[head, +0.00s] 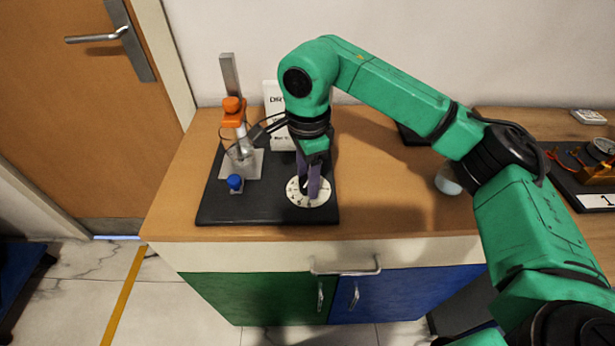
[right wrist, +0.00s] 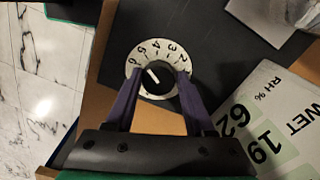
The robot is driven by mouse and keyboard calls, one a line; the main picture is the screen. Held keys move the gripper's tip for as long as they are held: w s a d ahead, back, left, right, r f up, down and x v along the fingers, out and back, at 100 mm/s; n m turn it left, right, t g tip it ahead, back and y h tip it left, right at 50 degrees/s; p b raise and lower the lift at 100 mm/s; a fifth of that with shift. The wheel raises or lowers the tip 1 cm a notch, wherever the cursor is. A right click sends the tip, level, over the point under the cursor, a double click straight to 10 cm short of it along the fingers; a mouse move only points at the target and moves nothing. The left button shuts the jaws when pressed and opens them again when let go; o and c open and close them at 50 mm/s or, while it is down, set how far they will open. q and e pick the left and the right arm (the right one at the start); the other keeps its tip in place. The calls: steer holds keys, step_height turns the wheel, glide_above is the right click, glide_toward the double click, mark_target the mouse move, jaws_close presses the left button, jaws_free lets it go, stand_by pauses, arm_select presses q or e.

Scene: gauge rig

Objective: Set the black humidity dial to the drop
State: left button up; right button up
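The black humidity dial (right wrist: 157,79) is a round knob with a white pointer line on a white numbered disc (head: 294,196). In the right wrist view the pointer slants to the upper left, towards the left end of the marks. In the head view the gripper (head: 312,194) hides the knob. My left gripper is not in view.
The disc is on a black mat (head: 255,214) near the counter's front edge. A stand with an orange clamp (head: 233,106), a blue knob (head: 235,183) and a white card (head: 272,98) are on or by it. The card lies right of the dial in the wrist view (right wrist: 275,125).

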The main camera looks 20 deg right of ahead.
steer(key=shift+o, duration=1.2)
steer(key=shift+r, duration=0.1)
step_height(320, 180, up, 14)
steer(key=p, duration=0.2)
steer(key=shift+r, duration=0.2)
